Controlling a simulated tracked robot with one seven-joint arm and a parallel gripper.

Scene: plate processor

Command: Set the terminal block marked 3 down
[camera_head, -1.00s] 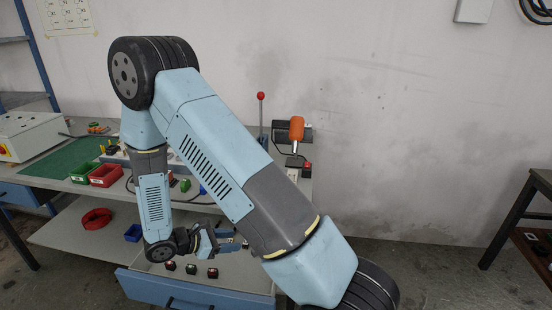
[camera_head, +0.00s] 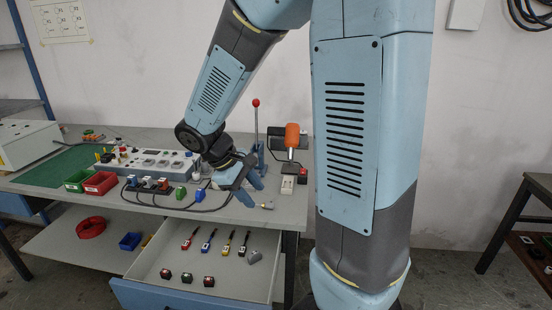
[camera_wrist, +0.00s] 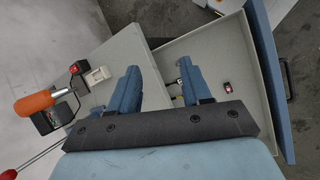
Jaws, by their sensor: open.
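My gripper (camera_head: 254,184) is over the front right of the bench top, jaws apart. In the wrist view its two blue fingers (camera_wrist: 158,68) are spread, with nothing visible held between them. I cannot read a 3 on anything, so I cannot tell which thing is the terminal block marked 3.
A white socket-like block (camera_head: 287,185) and an orange-handled tool (camera_head: 292,136) are at the bench's right end. A lever with a red knob (camera_head: 256,103) rises behind my gripper. Green (camera_head: 76,181) and red (camera_head: 101,183) bins stand left. Several slim tools lie in the drawer.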

